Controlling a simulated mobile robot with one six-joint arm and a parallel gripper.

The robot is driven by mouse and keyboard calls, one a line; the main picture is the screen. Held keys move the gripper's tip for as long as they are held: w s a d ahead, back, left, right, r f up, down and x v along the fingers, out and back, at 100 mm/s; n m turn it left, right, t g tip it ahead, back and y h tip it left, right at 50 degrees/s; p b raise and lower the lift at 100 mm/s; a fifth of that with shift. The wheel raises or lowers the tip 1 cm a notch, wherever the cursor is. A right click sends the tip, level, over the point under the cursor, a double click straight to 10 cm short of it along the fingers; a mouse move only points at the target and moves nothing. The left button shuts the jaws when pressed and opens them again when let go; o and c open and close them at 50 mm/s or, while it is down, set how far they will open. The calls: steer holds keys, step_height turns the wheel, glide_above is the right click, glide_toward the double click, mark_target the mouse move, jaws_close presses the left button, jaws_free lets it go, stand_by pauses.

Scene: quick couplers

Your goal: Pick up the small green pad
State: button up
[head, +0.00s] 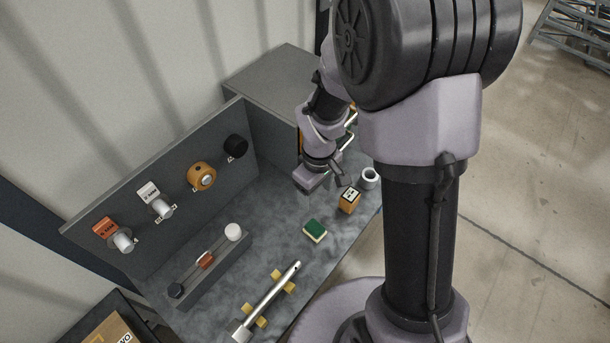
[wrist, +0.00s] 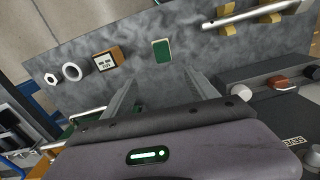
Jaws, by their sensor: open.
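The small green pad (head: 315,230) lies flat on the grey bench top, green face up with a pale yellow layer beneath. It also shows in the wrist view (wrist: 161,51), beyond the fingertips. My gripper (head: 325,190) is above the bench, behind the pad in the head view and apart from it. In the wrist view my gripper (wrist: 157,85) has its two fingers spread with nothing between them.
An orange block (head: 348,200) with a white label and a white ring (head: 370,178) stand near the pad. A metal rod (head: 268,300) rests on yellow supports in front. A grey back panel (head: 180,190) carries several couplers. The bench around the pad is clear.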

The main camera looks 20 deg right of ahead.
mark_target(315, 227)
steer(key=f+b, duration=0.2)
steer(key=f, duration=0.3)
steer(key=f+b, duration=0.2)
steer(key=f, duration=0.4)
steer(key=s+f+b, duration=0.1)
steer(key=f+b, duration=0.1)
steer(key=f, duration=0.4)
steer(key=shift+s+a, duration=0.1)
steer(key=shift+r, duration=0.1)
steer(key=c, duration=1.4)
step_height(315, 227, up, 10)
steer(key=p, duration=0.3)
steer(key=shift+p, duration=0.4)
steer(key=shift+c, duration=0.2)
steer(key=o, duration=0.7)
jaws_close()
